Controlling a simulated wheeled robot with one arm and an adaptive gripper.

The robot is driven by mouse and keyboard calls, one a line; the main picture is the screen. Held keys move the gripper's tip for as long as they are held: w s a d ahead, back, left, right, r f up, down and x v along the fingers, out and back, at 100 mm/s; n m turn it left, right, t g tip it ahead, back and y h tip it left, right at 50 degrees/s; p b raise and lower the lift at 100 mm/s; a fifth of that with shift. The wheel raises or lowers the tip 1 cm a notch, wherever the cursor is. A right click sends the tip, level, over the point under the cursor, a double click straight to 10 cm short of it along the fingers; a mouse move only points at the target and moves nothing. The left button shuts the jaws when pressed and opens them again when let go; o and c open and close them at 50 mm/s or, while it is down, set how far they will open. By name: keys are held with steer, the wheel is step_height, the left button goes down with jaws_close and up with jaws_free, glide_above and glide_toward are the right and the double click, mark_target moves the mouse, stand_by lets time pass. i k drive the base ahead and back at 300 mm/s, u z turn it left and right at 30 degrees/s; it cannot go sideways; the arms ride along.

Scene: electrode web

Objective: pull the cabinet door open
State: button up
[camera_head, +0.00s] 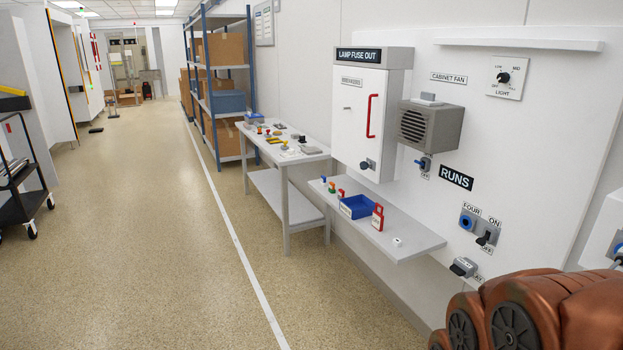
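The white wall cabinet (400,56) hangs on the wall panel right of centre, with a "LAMP FUSE OUT" sign on top. Its door (353,128) faces left and looks closed. The door carries a "BREAKERS" label, a red vertical bar handle (370,116) and a small dark and blue fitting (368,164) near its bottom edge. Nothing touches the handle. My gripper is not in view. Copper-brown rounded parts at the lower right look like my arm, well away from the door.
A shelf (408,238) below the cabinet holds a blue bin (358,207), padlocks and small parts. A grey fan box (431,126) sits right of the cabinet. A workbench (297,157) and blue racking (252,60) stand further back.

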mark_target(360, 96)
steer(key=i, duration=2.5)
steer(key=u, duration=1.3)
